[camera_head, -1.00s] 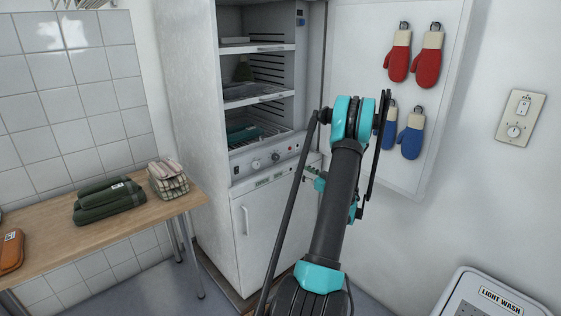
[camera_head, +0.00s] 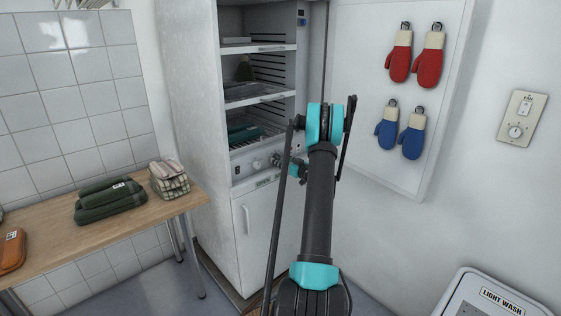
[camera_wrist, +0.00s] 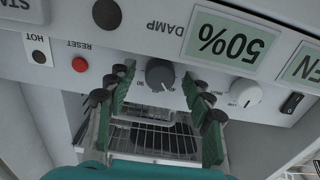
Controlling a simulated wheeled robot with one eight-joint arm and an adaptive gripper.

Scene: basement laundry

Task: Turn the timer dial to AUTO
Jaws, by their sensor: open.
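The white drying cabinet's control panel (camera_head: 243,171) carries knobs below the open shelves. In the wrist view, which is upside down, a dark grey dial (camera_wrist: 160,74) with scale marks is on this panel. A white knob (camera_wrist: 245,92) is to its right in that picture. I cannot read AUTO anywhere, so I cannot tell which is the timer dial. My gripper (camera_wrist: 157,78) is open, its green fingers on either side of the grey dial in the picture; contact is unclear. In the head view my gripper (camera_head: 286,163) is at the panel's right end.
The panel also has a red RESET button (camera_wrist: 80,64), a 50% display (camera_wrist: 228,38) and a black switch (camera_wrist: 292,102). Mitts (camera_head: 412,142) hang on a board beside the cabinet. A wooden table (camera_head: 110,225) stands left.

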